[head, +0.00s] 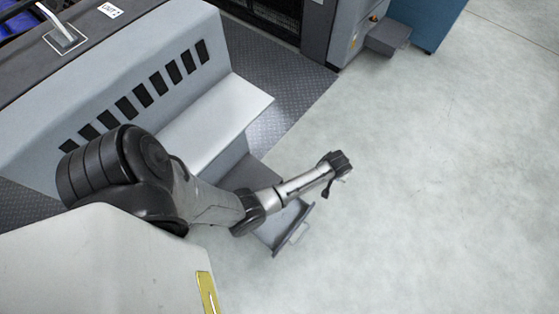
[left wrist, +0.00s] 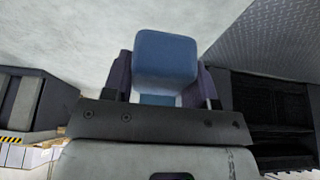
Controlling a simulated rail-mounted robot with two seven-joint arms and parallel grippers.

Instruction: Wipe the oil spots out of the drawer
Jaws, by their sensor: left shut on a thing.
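The drawer (head: 280,231) is pulled out low at the machine's side in the head view, with its handle (head: 299,233) on the outer front. My left arm crosses over it and hides part of it. My left gripper (head: 340,172) is past the drawer's front, above the floor. In the left wrist view my left gripper (left wrist: 165,85) is shut on a blue block (left wrist: 165,55), which looks like a sponge or folded cloth. The block cannot be made out in the head view. I can see no oil spots. My right gripper is in neither view.
A grey machine (head: 120,75) with a row of dark slots and a sloping ledge (head: 215,115) stands beside my arm. A dark tread plate (head: 285,75) lies along it. The pale floor (head: 440,180) to the right is clear.

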